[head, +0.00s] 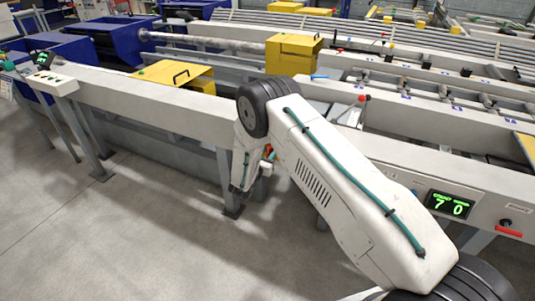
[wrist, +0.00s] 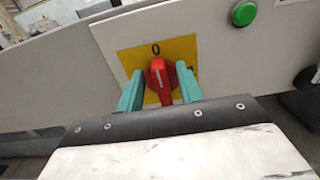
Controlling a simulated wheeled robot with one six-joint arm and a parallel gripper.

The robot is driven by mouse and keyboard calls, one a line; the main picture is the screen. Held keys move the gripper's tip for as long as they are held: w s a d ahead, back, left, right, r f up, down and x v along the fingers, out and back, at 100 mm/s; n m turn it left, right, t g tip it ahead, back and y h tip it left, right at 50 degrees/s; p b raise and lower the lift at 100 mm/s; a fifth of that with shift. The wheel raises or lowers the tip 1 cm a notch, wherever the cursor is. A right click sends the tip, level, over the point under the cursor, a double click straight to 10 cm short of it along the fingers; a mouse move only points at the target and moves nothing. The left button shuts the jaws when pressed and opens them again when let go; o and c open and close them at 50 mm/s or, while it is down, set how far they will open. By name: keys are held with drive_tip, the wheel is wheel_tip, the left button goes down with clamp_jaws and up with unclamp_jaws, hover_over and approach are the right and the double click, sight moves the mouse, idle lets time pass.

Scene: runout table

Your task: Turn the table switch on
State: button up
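The table switch is a red knob (wrist: 160,82) on a yellow square plate (wrist: 186,45) on the pale side panel, seen in the wrist view. A "0" is printed at the top of the plate, and the knob's pale mark points up towards it. Another mark at the plate's right is mostly hidden by a finger. My gripper (wrist: 160,70) has its teal fingers on either side of the knob, with narrow gaps that suggest it is open. The lower part of the knob is hidden behind the gripper body. In the head view my arm covers most of this spot.
A green button (wrist: 244,13) sits on the panel right of the switch. In the head view, a lit green display (head: 449,205) and a red handle (head: 508,232) are on the table's right side. Yellow boxes (head: 293,53) stand on the table. The floor in front is clear.

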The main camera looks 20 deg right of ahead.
clamp_jaws()
drive_tip(key=shift+d+m, duration=0.1)
drive_tip(key=shift+m, duration=0.3)
drive_tip(key=m, duration=0.4)
drive_tip(key=shift+s+d+f, duration=0.1)
drive_tip(key=shift+s+d, duration=0.1)
drive_tip(key=m, duration=0.4)
drive_tip(key=f+m, duration=0.1)
drive_tip(key=m, duration=0.8)
drive_tip(key=shift+s+d+f, duration=0.3)
drive_tip(key=shift+s+d, duration=0.05)
drive_tip(key=shift+d, duration=0.05)
